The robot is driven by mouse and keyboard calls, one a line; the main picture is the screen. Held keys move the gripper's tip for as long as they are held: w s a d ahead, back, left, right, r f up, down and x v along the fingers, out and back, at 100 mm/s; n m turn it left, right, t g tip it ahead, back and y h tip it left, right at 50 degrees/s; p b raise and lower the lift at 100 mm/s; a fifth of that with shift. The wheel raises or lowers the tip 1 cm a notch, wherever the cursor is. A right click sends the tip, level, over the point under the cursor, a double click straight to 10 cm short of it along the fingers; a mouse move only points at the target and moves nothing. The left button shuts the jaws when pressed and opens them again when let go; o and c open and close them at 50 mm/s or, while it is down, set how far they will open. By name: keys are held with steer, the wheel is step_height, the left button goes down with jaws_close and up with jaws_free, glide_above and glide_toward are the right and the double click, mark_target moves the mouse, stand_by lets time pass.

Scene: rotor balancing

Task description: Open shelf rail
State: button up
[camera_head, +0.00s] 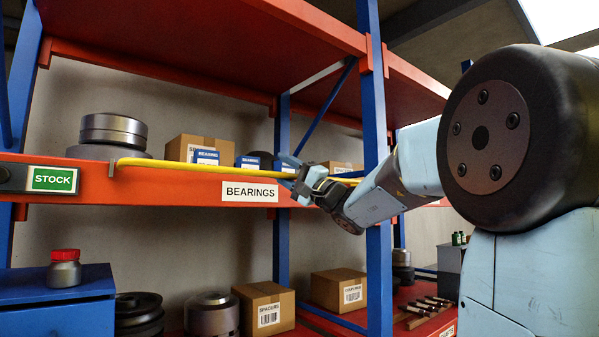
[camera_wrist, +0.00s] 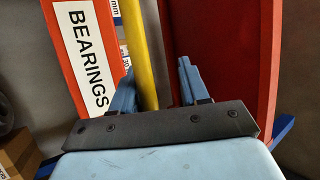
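The yellow shelf rail (camera_head: 205,170) runs along the front of the red BEARINGS shelf (camera_head: 165,192). Its left end meets a bracket beside the green STOCK sign, and its right part passes behind my gripper (camera_head: 303,183). In the wrist view the rail (camera_wrist: 143,45) shows between the two blue fingers of my gripper (camera_wrist: 157,75), close to the left finger. A clear gap separates it from the right finger, so the fingers are apart and not clamped. I cannot tell how deep the rail sits between them.
The shelf holds metal bearings (camera_head: 112,130), a cardboard box (camera_head: 198,147) and small blue-labelled boxes (camera_head: 206,157). A blue upright (camera_head: 375,100) stands just right of my gripper, behind my arm. Lower down are a blue cabinet (camera_head: 60,285) and a SPACERS box (camera_head: 262,306).

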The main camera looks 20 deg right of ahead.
steer(key=shift+d, duration=0.1)
steer(key=v, duration=1.3)
steer(key=shift+s+f, duration=0.2)
steer(key=shift+f, duration=0.15)
steer(key=shift+d, duration=0.1)
